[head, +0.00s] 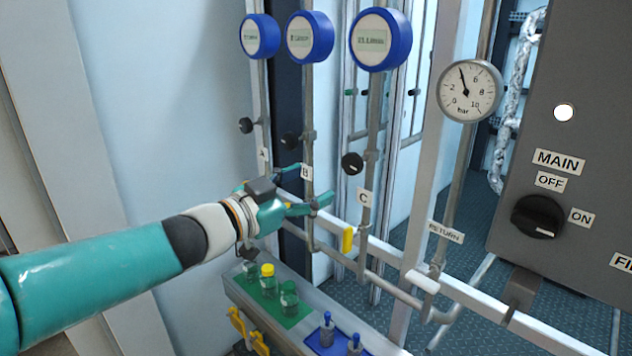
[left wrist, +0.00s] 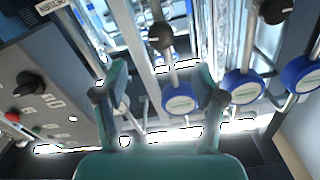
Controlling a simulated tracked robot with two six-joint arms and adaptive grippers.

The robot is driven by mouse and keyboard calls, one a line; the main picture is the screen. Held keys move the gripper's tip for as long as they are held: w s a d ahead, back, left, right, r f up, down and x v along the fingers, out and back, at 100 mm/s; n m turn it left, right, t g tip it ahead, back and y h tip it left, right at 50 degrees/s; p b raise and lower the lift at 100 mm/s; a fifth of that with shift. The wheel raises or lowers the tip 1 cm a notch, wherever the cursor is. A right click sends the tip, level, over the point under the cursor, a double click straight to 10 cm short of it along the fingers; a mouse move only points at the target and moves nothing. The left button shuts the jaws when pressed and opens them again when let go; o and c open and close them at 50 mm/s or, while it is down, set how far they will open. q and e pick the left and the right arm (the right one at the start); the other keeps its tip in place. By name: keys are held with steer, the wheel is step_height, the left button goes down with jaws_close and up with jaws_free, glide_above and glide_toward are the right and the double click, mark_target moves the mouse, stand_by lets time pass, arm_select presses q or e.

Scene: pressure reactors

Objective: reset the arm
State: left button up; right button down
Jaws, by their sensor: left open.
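My left gripper (head: 312,186) is teal and reaches in from the left at the end of its outstretched arm. Its fingers are spread near the pipe labelled B (head: 306,172), above the bottle shelf. In the left wrist view the two fingers (left wrist: 162,82) stand wide apart, with nothing held between them. Pipes and a blue-rimmed gauge (left wrist: 180,98) show beyond them, and that view looks turned upside down. Whether a finger touches the pipe, I cannot tell. My right gripper is in neither view.
Blue gauges (head: 380,39) top the pipes, with black knobs (head: 352,163) below. A yellow-handled valve (head: 348,240) is right of the gripper. Bottles (head: 268,281) stand on a green mat (head: 283,311) below. A pressure dial (head: 470,91) and grey MAIN panel (head: 585,130) are at right.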

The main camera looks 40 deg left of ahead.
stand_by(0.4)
arm_select(q)
steer(key=w+d+f+n+g+h+p, duration=0.1)
steer(key=w+d+f+g, duration=0.3)
steer(key=f, duration=0.6)
steer(key=w+d+f+n+g+h, duration=0.1)
steer(key=d+f+h, duration=0.1)
steer(key=d+f, duration=0.6)
steer(key=w+d+f+n+g+h+p, duration=0.1)
steer(key=w+d+f+g, duration=0.15)
steer(key=f, duration=0.95)
steer(key=s+d+f+n+g, duration=0.15)
steer(key=s+d+f, duration=0.25)
steer(key=f, duration=0.4)
steer(key=s+d+f+g, duration=0.3)
steer(key=s+d+f, duration=0.1)
steer(key=f, duration=0.4)
steer(key=s+d+f+n+g, duration=0.1)
steer(key=s+f+g, duration=0.1)
steer(key=s+f, duration=0.2)
steer(key=s+d+f+n+g+y, duration=0.1)
steer(key=s+f+g, duration=0.2)
steer(key=s, duration=0.8)
step_height(320, 180, down, 2)
steer(key=shift+s+f+y+p, duration=0.15)
steer(key=shift+s+y+p, duration=0.1)
steer(key=shift+y+p, duration=0.05)
